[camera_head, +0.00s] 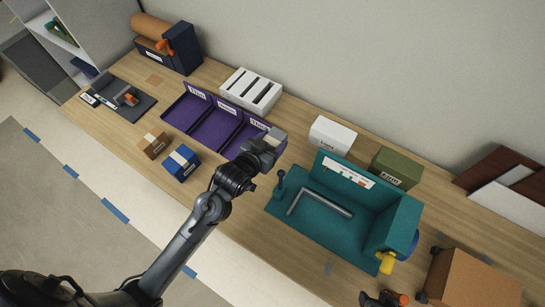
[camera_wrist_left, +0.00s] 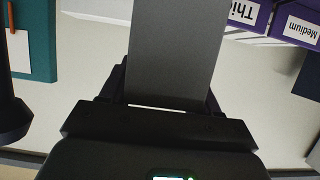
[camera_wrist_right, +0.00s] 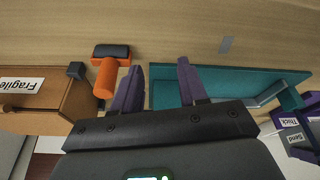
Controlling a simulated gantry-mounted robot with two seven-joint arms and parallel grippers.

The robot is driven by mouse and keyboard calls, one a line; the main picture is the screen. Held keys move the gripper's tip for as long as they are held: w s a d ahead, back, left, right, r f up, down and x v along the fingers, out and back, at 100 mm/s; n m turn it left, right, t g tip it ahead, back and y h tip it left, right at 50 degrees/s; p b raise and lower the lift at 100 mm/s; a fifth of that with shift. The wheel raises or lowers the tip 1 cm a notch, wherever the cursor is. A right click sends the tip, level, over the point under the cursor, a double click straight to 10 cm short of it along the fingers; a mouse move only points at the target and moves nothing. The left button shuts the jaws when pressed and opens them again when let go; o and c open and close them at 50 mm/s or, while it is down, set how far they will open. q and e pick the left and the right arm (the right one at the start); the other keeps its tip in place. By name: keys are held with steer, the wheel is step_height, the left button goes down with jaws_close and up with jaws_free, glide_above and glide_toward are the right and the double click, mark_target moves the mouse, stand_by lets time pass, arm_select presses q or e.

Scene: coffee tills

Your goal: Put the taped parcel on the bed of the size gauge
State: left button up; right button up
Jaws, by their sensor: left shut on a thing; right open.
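My left gripper (camera_head: 266,146) is shut on a small grey parcel (camera_head: 274,136) with a paler patch. It holds the parcel over the right end of the purple tray, left of the size gauge. In the left wrist view the grey parcel (camera_wrist_left: 172,50) fills the space between the fingers; I cannot make out tape there. The size gauge (camera_head: 335,198) is teal, with a flat bed, an L-shaped metal bar and a coloured scale on its back wall. My right gripper (camera_wrist_right: 160,88) is open and empty beside the gauge, which also shows in the right wrist view (camera_wrist_right: 225,85).
A brown parcel (camera_head: 153,144) and a blue parcel (camera_head: 182,163) with a white band lie left of my arm. The purple tray (camera_head: 188,114) is behind them. White (camera_head: 332,135) and green (camera_head: 396,167) boxes stand behind the gauge. An orange tool (camera_wrist_right: 107,78) and a Fragile box (camera_wrist_right: 50,95) are right.

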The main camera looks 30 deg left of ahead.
arm_select(q)
steer(key=shift+f, duration=4.65)
steer(key=o, duration=1.2)
steer(key=shift+f, duration=0.15)
steer(key=shift+s+r, duration=0.15)
steer(key=shift+r, duration=0.05)
steer(key=s+g, duration=0.3)
steer(key=s, duration=0.5)
steer(key=s+a+r+g, duration=0.1)
steer(key=s+g, duration=0.2)
steer(key=s, duration=0.6)
steer(key=s+a+r+m+g+y, duration=0.1)
steer(key=s+g, duration=0.2)
steer(key=s, duration=0.5)
steer(key=shift+s+r+g, duration=0.15)
steer(key=shift+s+g, duration=0.25)
